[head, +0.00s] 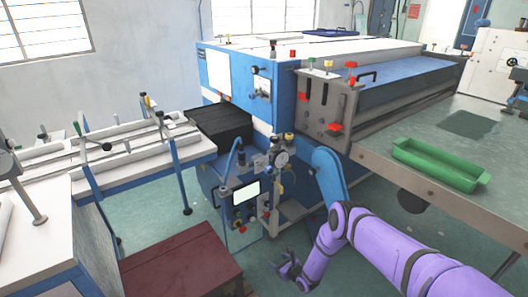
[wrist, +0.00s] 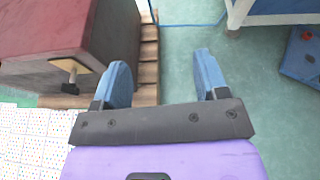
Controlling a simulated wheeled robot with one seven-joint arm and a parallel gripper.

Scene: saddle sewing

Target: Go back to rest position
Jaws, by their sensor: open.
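My gripper (wrist: 161,82) is open in the wrist view, with two blue fingers apart and only the green floor and a pallet edge seen behind them. Nothing is between the fingers. In the head view my purple arm reaches in from the lower right, and my gripper (head: 291,268) hangs low over the green floor, in front of the blue machine and right of the dark red block. It is small there, and its fingers are hard to make out.
A blue machine (head: 284,100) with gauges and knobs stands ahead. A dark red block (head: 180,262) on a wooden pallet (wrist: 148,60) is close at left. A grey table (head: 440,165) with a green tray (head: 440,165) is at right. White rails (head: 120,150) stand at left.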

